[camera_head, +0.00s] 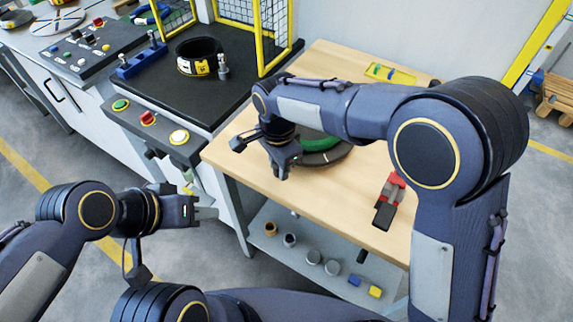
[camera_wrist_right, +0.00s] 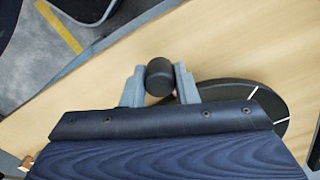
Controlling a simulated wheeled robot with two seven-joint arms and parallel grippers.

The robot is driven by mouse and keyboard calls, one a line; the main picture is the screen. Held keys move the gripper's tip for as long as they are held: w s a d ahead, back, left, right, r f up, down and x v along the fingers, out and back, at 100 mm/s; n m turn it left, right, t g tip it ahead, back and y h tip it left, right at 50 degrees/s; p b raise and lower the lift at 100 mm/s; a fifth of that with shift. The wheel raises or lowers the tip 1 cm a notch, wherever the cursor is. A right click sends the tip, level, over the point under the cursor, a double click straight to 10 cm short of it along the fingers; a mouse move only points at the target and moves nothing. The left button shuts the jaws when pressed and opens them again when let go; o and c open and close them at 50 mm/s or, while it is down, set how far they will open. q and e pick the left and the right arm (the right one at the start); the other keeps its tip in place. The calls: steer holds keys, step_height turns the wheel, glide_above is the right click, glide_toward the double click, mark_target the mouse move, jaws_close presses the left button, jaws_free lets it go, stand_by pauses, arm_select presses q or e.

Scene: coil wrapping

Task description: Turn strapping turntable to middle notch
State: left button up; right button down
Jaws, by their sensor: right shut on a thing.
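The strapping turntable (camera_head: 337,158) is a dark round disc on the wooden bench, with a green coil (camera_head: 320,142) on it. My right arm hides part of both. In the right wrist view the turntable (camera_wrist_right: 270,106) shows partly behind the gripper body, with white marks on its rim. My right gripper (camera_head: 283,168) is at the disc's left front edge. In the right wrist view the right gripper (camera_wrist_right: 159,85) is shut on a black round knob (camera_wrist_right: 159,70), one finger on each side. My left gripper (camera_head: 208,207) is open and empty, left of the bench. The notches cannot be made out.
A red and black tool (camera_head: 390,200) lies on the bench right of the turntable. A yellow tray (camera_head: 390,73) is at the back. A button panel (camera_head: 150,120) and a black station with a coil (camera_head: 198,60) stand left. Small parts lie on the lower shelf (camera_head: 330,285).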

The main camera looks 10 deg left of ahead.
steer(key=shift+w+a+m, duration=0.2)
steer(key=shift+a+m, duration=0.1)
steer(key=shift+a, duration=0.15)
steer(key=c, duration=1.1)
jaws_free()
step_height(320, 180, up, 7)
steer(key=shift+r, duration=0.45)
